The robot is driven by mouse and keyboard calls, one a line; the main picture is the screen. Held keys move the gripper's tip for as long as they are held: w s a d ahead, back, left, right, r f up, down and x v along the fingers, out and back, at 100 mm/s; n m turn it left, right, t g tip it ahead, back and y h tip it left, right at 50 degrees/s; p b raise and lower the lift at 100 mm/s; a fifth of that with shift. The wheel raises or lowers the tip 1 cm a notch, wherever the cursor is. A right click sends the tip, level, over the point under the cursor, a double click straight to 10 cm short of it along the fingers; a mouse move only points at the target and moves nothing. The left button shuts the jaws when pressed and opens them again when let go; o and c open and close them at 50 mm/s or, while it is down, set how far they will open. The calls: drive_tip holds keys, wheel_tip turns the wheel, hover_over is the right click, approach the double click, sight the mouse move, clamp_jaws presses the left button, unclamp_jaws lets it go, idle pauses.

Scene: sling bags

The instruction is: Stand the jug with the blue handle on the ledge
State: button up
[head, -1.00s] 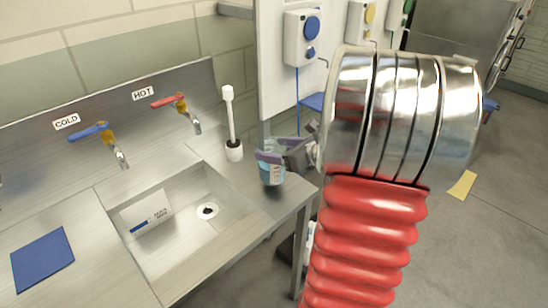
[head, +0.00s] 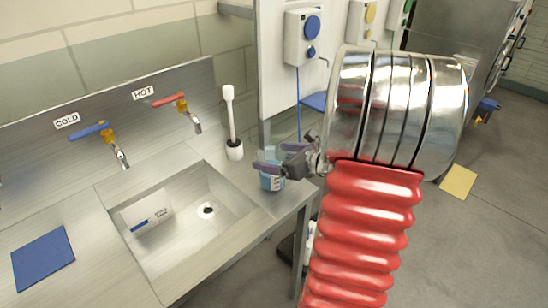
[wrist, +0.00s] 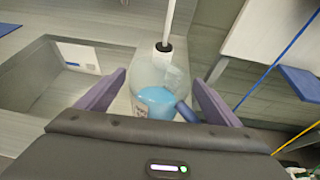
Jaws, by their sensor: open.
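The jug (head: 272,180) is clear with light blue contents and stands upright on the metal counter strip (head: 262,204) right of the sink, close to its right end. In the wrist view the jug (wrist: 157,75) lies between my fingers, with its blue handle (wrist: 187,112) toward the right finger. My gripper (head: 280,157) is open, its two purple fingers spread on either side of the jug. I cannot tell whether either finger touches it. The gripper partly hides the jug in the head view. Which surface is called the ledge is not certain from the frames.
A white brush in a holder (head: 234,149) stands just behind the jug. The sink (head: 180,235) holds a white card (head: 146,216). A blue cloth (head: 42,259) lies on the left counter. A wall dispenser (head: 305,37) and a blue shelf (head: 314,101) are beyond the counter's right end.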

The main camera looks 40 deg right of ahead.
drive_tip(key=shift+r, duration=0.1)
drive_tip(key=v, duration=1.2)
idle(0.9)
drive_tip(key=w+a+f+n+g+y, duration=0.15)
drive_tip(key=a+n+g+y, duration=0.35)
drive_tip(key=a+n, duration=1.15)
drive_tip(key=s+a+r+n+g+h, duration=0.1)
drive_tip(key=s+a+r+n+h, duration=0.1)
drive_tip(key=a+n, duration=0.6)
drive_tip(key=s+a+r+n+g+h, duration=0.1)
drive_tip(key=s+a+n+h, duration=0.3)
drive_tip(key=a+n, duration=0.4)
drive_tip(key=r+n, duration=0.1)
drive_tip(key=n, duration=0.1)
drive_tip(key=shift+s+a+r+n+g, duration=0.25)
drive_tip(key=shift+a+r+n+g, duration=0.1)
drive_tip(key=shift+a+r+g, duration=0.05)
